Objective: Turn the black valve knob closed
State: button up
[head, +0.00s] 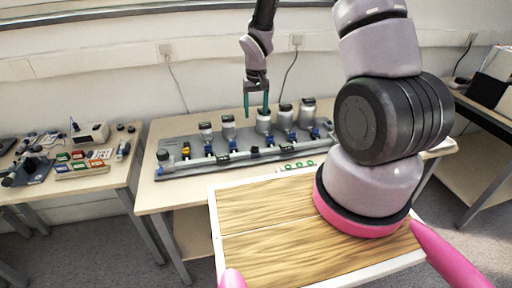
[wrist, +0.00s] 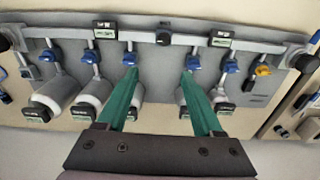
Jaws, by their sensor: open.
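Several small valves sit along a pipe on a grey panel (head: 190,171), most with blue handles and one yellow (head: 186,151). A small black knob (head: 255,149) is on the pipe near its middle; it also shows in the wrist view (wrist: 163,38). Rounder black pieces sit at the pipe's ends (head: 163,155) (wrist: 305,60); I cannot tell which black piece is the valve knob. My gripper (head: 256,112) is open and empty, its teal fingers pointing down above the panel. In the wrist view, the fingertips (wrist: 159,75) lie either side of the middle knob's line, apart from it.
Several grey-white canisters (head: 264,122) stand behind the pipe, close to my fingers. Black label boxes (wrist: 220,39) sit on the pipe. A left table (head: 100,178) holds small items. A wood-topped surface (head: 270,215) is in front.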

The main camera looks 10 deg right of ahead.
send_over(255, 149)
notch_tip(255, 149, down, 4)
jog(key=f, duration=1)
jog(key=shift+w+f, duration=0.25)
jog(key=shift+f, duration=0.05)
grip_shut()
